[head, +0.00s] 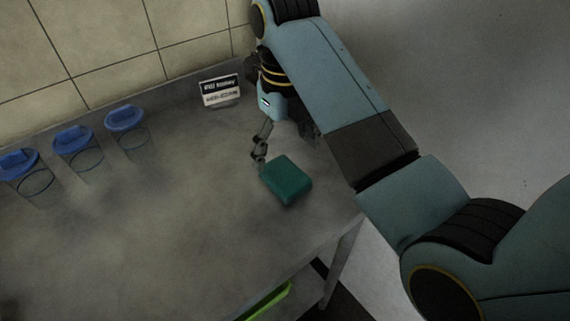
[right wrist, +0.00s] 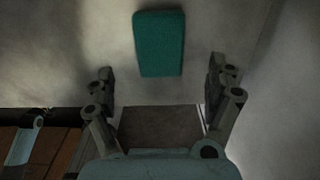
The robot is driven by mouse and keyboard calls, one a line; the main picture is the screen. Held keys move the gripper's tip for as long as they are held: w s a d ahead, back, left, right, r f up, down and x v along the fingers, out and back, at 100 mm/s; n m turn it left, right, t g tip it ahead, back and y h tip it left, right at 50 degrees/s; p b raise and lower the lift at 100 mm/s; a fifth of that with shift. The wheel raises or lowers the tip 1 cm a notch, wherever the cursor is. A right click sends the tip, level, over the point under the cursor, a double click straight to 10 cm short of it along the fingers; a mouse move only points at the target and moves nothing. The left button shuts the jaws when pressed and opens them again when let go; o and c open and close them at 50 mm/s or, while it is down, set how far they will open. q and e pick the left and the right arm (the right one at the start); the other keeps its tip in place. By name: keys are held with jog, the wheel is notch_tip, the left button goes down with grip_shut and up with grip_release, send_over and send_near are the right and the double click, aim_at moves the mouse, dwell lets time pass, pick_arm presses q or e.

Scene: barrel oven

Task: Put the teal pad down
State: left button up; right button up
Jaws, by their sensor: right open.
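The teal pad (head: 287,180) lies flat on the grey table near its right edge in the head view. It also shows at the top middle of the right wrist view (right wrist: 159,43), ahead of the fingers. My right gripper (right wrist: 164,78) is open, its two fingers spread wide with nothing between them, and the pad is just past the fingertips. In the head view the right gripper (head: 283,146) is right behind the pad, partly hidden by my arm. My left gripper does not show.
The grey table (head: 170,240) is clear in the middle and front. Three clear jars with blue lids (head: 78,145) stand along the back left. A small black and white sign (head: 220,91) stands at the back near the wall. A green object (head: 265,301) shows below the table's front edge.

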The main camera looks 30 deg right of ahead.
aim_at(285, 173)
jog(key=shift+r+p, duration=1.75)
jog(key=shift+r, duration=0.8)
